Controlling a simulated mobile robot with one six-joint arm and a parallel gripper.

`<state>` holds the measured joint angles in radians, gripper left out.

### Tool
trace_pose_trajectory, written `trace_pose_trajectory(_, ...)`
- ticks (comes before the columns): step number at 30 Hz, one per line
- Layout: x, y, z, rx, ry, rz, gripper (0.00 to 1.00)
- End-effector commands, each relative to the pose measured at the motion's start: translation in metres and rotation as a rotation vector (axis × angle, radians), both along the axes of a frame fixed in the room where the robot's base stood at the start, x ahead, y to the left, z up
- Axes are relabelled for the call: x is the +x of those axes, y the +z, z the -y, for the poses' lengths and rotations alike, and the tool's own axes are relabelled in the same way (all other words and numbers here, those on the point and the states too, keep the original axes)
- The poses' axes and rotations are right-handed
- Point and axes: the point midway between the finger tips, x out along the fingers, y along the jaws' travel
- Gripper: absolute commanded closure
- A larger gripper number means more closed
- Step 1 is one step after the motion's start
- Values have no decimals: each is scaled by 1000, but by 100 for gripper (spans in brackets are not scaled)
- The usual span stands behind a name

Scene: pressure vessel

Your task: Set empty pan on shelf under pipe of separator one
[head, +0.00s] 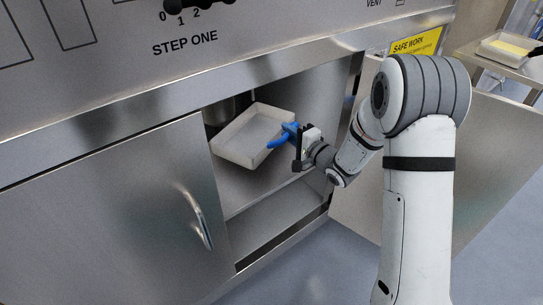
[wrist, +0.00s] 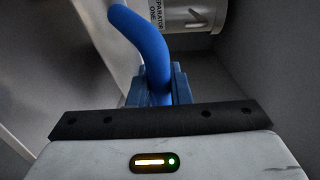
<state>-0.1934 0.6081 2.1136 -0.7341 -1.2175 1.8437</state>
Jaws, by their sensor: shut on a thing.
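The white rectangular pan (head: 250,138) is inside the open cabinet in the head view, and it looks empty. Its blue handle (head: 283,138) points toward my arm. My gripper (head: 294,134) is shut on the handle, which also rises between the jaws in the wrist view (wrist: 148,45). The pan is over the metal shelf (head: 245,190); I cannot tell whether it touches it. Separator one (wrist: 195,12), a pale cylinder with its name on it, shows at the top of the wrist view. In the head view a dark metal cylinder (head: 228,108) stands behind the pan. The pipe is not clearly visible.
The left cabinet door (head: 120,220) is shut and has a bar handle (head: 197,218). The right door (head: 480,155) stands open beside my arm. The cabinet's right inner wall (head: 325,95) is close to my gripper. Another pan (head: 508,48) with yellow contents is on a side table.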

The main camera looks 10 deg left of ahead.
Motion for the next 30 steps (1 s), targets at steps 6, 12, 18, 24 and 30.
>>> trace_pose_trajectory(6, -1, -37, -3, 2, 6, 1, 100)
trace_pose_trajectory(12, -1, -61, -3, 2, 6, 0, 100)
trace_pose_trajectory(18, -1, -73, -4, 2, 6, 4, 100)
trace_pose_trajectory(24, -2, -74, -4, -1, 6, 1, 76)
trace_pose_trajectory(30, -2, -74, -4, -1, 7, 1, 61)
